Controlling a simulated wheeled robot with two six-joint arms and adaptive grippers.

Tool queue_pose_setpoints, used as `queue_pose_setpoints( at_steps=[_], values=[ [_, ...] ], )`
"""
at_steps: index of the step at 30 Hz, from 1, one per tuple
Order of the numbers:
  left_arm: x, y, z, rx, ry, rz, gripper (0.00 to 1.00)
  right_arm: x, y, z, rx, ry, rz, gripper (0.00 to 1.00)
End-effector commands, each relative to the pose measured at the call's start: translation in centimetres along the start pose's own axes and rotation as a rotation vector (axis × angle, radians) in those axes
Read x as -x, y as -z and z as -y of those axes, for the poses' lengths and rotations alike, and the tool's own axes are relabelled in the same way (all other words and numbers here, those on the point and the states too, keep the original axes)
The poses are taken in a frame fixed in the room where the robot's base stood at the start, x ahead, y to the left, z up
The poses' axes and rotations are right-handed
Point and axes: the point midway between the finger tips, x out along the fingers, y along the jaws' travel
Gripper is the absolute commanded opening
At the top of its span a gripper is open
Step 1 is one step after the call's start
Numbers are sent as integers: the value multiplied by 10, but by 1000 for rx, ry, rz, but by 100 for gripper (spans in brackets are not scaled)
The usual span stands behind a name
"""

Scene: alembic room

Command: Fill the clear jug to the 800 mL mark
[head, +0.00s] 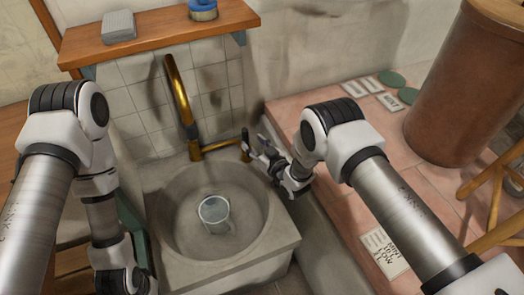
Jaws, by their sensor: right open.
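The clear jug (214,215) stands in the round basin of the stone sink (276,246). Its level and markings are too small to read. A brass tap (181,98) rises behind the basin, with its lever (245,143) out to the right. My right gripper (252,145) is open at the lever, with its fingers around or beside the lever's end; I cannot tell if they touch it. My left arm comes down on the left side of the sink, and its gripper is out of view. I cannot make out a stream of water.
A wooden shelf (158,33) above the tap holds a grey block (119,26) and a blue-topped tin (203,9). On the right, a pink tiled counter (345,140) bears cards, green discs and a large brown cylinder (467,95). A wooden stool (493,215) stands at far right.

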Motion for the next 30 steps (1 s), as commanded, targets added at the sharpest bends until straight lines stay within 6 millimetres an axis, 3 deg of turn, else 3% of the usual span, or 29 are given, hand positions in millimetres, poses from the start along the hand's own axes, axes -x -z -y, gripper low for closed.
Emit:
queue_pose_setpoints(
  at_steps=[3,9,24,26,30],
  values=[
    [0,0,0,0,0,0,0,31,0,0,-1,-1,3,51],
    [0,0,0,0,0,0,0,58,0,0,0,1,0,51],
    [1,0,0,0,0,0,0,60,1,0,0,1,-1,51],
    [6,0,0,0,0,0,0,60,8,-1,2,0,-4,51],
    [45,0,0,0,0,0,0,71,56,-25,-2,-41,-5,51]
  ],
)
